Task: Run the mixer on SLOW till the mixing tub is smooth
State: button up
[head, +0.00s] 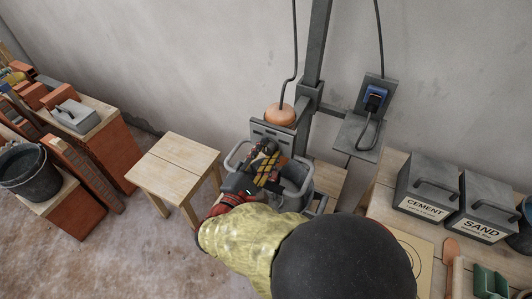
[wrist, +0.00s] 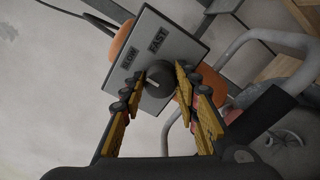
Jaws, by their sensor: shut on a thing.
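The mixer has an orange motor housing (head: 280,115) on a dark upright post. Its grey control panel (wrist: 185,45) fills the upper middle of the wrist view, tilted, with SLOW and FAST labels. My gripper (head: 265,165) reaches over the tub to the panel. Its fingers are shut on the black knob (wrist: 158,75), one on each side. A short pale mark shows on the knob, but I cannot tell which label it points to. The grey mixing tub (head: 304,194) stands below the mixer. My gripper hides most of its inside, so I cannot tell whether the mix is smooth.
A wooden stool (head: 175,165) stands left of the tub. A wall socket with a blue plug (head: 375,97) is at right. CEMENT (head: 425,190) and SAND (head: 483,208) boxes sit on the right bench. A black bucket (head: 30,172) and bricks are far left.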

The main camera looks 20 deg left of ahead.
jog(key=o, duration=1.1)
jog(key=shift+o, duration=0.2)
jog(key=s+a, duration=0.1)
jog(key=s, duration=1.1)
